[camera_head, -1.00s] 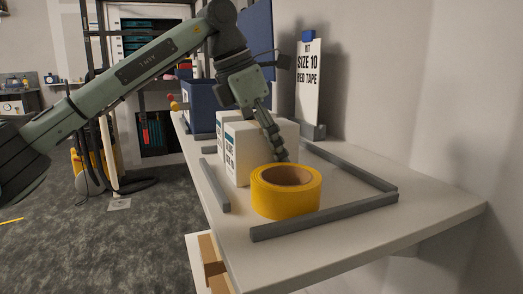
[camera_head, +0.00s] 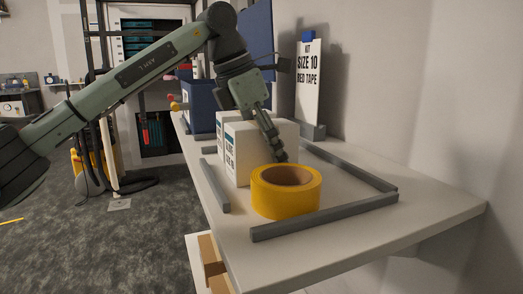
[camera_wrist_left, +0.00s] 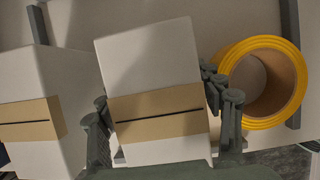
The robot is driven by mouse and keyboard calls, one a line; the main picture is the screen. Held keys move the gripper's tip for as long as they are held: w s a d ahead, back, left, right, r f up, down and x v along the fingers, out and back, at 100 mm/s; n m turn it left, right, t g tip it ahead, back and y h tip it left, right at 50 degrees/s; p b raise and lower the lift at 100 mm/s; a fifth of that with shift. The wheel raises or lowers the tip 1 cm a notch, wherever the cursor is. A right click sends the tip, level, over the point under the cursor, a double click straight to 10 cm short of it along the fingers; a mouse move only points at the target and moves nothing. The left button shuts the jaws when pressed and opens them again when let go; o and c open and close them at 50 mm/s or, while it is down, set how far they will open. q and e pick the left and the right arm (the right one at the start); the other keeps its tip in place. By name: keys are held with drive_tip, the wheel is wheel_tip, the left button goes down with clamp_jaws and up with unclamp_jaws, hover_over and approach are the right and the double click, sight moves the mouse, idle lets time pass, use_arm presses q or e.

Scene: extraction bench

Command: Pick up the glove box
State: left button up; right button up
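Two white boxes with dark and teal lettering stand side by side on the bench. The nearer glove box (camera_head: 246,150) is upright behind the yellow tape roll; in the left wrist view it is the central white box (camera_wrist_left: 152,60) with a tan band. My left gripper (camera_head: 279,154) reaches down over the box's right side in the head view. In the left wrist view the fingers of my left gripper (camera_wrist_left: 160,112) are spread wide, one on either side of the box. Firm contact is not clear. My right gripper is not in view.
The yellow tape roll (camera_head: 286,192) is close beside the gripper. The second white box (camera_wrist_left: 62,75) stands at the left in the wrist view. Grey rails (camera_head: 325,217) frame the area on the bench (camera_head: 440,208). A sign (camera_head: 308,85) and blue bin (camera_head: 200,103) stand behind.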

use_arm(q)
drive_tip(key=c, duration=1)
drive_tip(key=shift+r, duration=0.1)
drive_tip(key=shift+c, duration=0.2)
